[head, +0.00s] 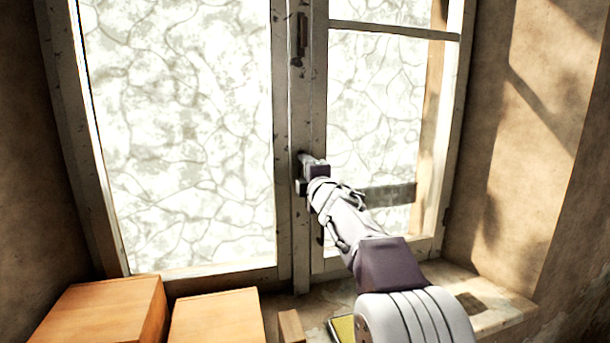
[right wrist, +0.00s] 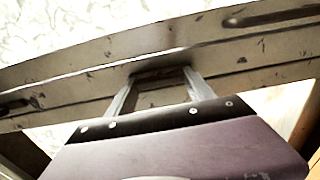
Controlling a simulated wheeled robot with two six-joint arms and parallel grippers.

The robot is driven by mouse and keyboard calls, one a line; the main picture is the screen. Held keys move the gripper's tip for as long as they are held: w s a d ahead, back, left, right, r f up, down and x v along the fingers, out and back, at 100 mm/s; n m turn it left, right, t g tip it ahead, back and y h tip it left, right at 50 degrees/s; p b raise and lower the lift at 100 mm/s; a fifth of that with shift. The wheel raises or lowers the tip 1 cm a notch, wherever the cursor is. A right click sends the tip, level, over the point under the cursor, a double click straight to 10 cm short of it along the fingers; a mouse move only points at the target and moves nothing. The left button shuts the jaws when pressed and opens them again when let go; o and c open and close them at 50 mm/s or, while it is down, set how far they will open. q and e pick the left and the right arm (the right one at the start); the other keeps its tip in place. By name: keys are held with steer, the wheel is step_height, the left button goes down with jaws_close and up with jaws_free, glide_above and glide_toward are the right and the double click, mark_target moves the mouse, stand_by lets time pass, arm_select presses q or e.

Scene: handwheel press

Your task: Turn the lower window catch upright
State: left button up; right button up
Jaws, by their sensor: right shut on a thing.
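The lower window catch (head: 300,187) is on the middle post of the window, mostly hidden behind my right gripper. A small dark piece of it shows at the gripper's left edge; I cannot tell its angle. My right gripper (head: 305,164) reaches up to the post from the lower right and is shut on the catch. In the right wrist view the fingers (right wrist: 160,80) stand against the worn frame, and what lies between them is unclear. My left gripper is not in view.
An upper catch (head: 301,38) sits upright higher on the post. A grey bar (head: 390,194) crosses the right pane behind my arm. Wooden boxes (head: 105,312) (head: 217,318), a small block (head: 291,326) and a yellowish flat thing (head: 343,328) lie along the bottom. The left pane's front is clear.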

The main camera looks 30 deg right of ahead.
steer(key=o, duration=1.4)
steer(key=shift+f, duration=0.3)
steer(key=shift+s+a+r, duration=0.15)
steer(key=shift+r, duration=0.05)
steer(key=v, duration=0.9)
steer(key=shift+b, duration=0.4)
